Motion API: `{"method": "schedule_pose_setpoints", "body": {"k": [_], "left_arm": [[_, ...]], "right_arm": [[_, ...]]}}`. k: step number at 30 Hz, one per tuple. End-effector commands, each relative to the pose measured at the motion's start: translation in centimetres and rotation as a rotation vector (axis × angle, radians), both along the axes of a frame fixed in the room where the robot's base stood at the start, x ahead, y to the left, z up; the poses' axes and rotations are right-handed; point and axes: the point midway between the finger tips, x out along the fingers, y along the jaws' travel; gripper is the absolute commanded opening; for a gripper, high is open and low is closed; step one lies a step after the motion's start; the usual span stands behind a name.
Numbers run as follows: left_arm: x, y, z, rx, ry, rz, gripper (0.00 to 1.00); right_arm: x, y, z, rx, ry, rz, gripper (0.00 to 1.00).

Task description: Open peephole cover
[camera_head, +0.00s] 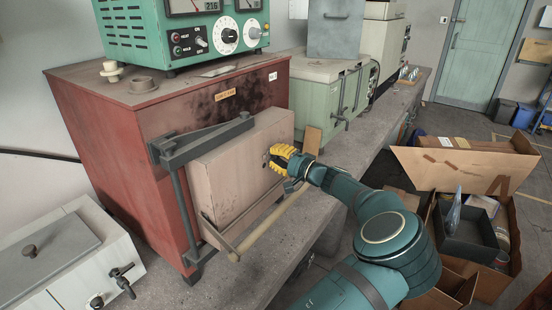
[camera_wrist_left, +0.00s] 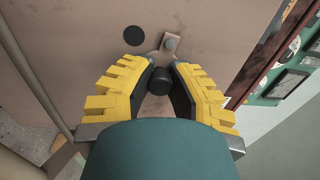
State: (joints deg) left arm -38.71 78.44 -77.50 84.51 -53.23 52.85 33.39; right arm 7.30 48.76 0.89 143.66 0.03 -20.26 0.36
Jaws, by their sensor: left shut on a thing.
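A red furnace (camera_head: 75,90) stands on the bench, with a thick pale door (camera_head: 225,175) at its front. My left gripper (camera_head: 272,158) is at the right part of the door's face. In the left wrist view its yellow-padded fingers (camera_wrist_left: 160,84) are shut on a small dark knob (camera_wrist_left: 160,77). A small metal peephole cover (camera_wrist_left: 170,43) with a screw at its end shows just beyond the knob; its lower part is hidden by the fingers. A round black peephole (camera_wrist_left: 134,38) shows uncovered beside the cover. My right gripper is in neither view.
A dark hinge bracket (camera_head: 205,135) and a wooden-looking handle bar (camera_head: 265,225) lie close to the door. A green instrument box (camera_head: 130,30) sits on the furnace. An open cardboard box (camera_head: 465,165) stands on the floor at right.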

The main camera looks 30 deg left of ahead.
Motion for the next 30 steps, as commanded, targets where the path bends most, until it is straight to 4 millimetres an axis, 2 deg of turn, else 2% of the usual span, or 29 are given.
{"method": "schedule_pose_setpoints", "body": {"k": [7, 8, 9, 11, 23, 26, 30], "left_arm": [[-0.1, 0.1, -0.1, -0.001, 0.001, 0.003, 0.0], [-0.1, 0.1, -0.1, -0.001, 0.001, 0.003, 0.21], [-0.1, 0.1, -0.1, -0.001, 0.001, 0.003, 0.35], [-0.1, 0.1, -0.1, -0.001, 0.001, 0.003, 0.52], [0.0, -0.6, -0.1, -0.001, 0.001, -0.001, 0.52], [-0.1, -2.0, -0.1, -0.001, 0.0, -0.003, 0.52], [-0.3, -4.7, -0.3, 0.0, 0.001, -0.003, 0.52]], "right_arm": [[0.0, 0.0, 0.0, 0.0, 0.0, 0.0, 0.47], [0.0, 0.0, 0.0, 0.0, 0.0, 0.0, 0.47], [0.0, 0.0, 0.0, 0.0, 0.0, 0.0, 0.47], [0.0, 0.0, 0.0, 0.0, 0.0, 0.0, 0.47], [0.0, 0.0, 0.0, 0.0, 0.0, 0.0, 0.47], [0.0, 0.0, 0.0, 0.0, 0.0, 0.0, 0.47], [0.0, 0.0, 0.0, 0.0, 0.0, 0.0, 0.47]]}}
